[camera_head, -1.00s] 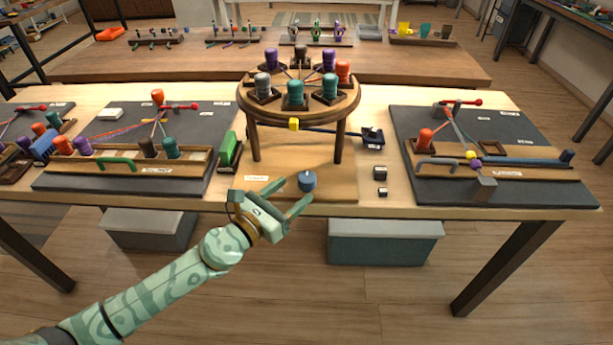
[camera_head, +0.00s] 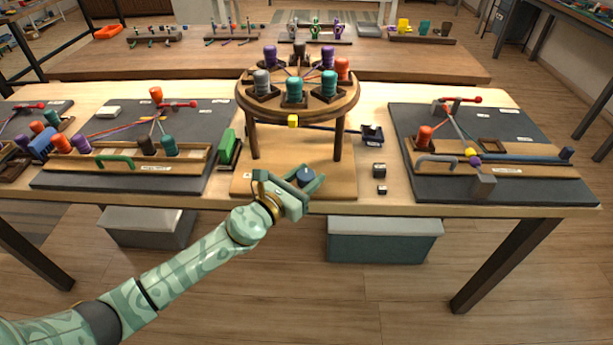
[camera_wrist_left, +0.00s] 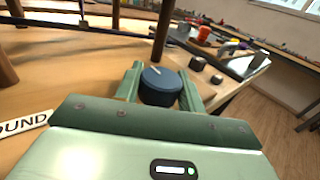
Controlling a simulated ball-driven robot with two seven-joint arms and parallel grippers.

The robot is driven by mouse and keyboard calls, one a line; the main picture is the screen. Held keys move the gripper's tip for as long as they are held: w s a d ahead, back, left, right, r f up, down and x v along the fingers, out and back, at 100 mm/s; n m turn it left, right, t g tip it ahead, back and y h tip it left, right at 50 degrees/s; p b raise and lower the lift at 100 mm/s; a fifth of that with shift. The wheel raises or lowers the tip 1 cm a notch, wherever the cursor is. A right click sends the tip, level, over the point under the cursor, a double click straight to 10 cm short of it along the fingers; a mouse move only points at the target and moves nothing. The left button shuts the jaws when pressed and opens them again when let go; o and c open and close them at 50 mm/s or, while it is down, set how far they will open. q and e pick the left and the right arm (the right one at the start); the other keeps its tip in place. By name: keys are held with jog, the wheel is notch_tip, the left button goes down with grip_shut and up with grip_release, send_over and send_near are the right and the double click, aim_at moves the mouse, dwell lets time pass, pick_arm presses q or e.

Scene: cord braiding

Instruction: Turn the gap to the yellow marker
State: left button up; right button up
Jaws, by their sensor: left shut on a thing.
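A round wooden braiding disk (camera_head: 265,108) stands on dark legs over a wooden base (camera_head: 340,182). Bobbins in grey, teal, purple, orange and brown sit in dark holders around its top, with cords running to the middle. The yellow marker (camera_head: 293,121) is on the disk stand's front, below the front teal bobbin (camera_head: 294,90). A dark blue knob (camera_head: 305,175) with a pale line on top stands on the base. My left gripper (camera_head: 310,184) is shut on the knob; its fingers show on both sides of it in the left wrist view (camera_wrist_left: 160,90). My right gripper is not in view.
A left board (camera_head: 60,182) holds bobbins and a green handle. A right board (camera_head: 500,190) holds levers and cords. Small dark blocks (camera_head: 379,170) lie right of the base. A green block (camera_head: 229,148) stands left of it. A grey bin (camera_head: 385,245) is below the table.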

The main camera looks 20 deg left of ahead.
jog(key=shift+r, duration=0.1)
pick_arm(q)
jog(key=shift+r+n+t+y+p, duration=0.25)
jog(key=shift+n+t+y+p, duration=0.15)
jog(key=shift+n+y+p, duration=0.65)
jog(key=shift+d+n+y+p, duration=0.1)
jog(key=shift+n+y+p, duration=0.15)
jog(key=shift+y+p, duration=0.4)
jog(key=n+y, duration=0.1)
jog(key=y, duration=0.2)
jog(key=shift+f+n+t, duration=0.1)
jog(key=shift+n+t, duration=0.2)
jog(key=n+y, duration=0.1)
jog(key=y, duration=0.1)
jog(key=n+y, duration=0.1)
jog(key=y, duration=0.1)
jog(key=shift+f+n, duration=0.25)
jog(key=shift+n, duration=0.05)
jog(key=n+g+y, duration=0.1)
jog(key=n+y, duration=0.1)
jog(key=y, duration=0.1)
jog(key=shift+b, duration=0.3)
jog(key=shift+n+g+y+b, duration=0.35)
jog(key=shift+n+g+y, duration=0.25)
jog(key=shift+y, duration=0.3)
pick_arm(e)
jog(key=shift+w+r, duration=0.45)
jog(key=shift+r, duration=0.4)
pick_arm(q)
jog(key=shift+y, duration=0.3)
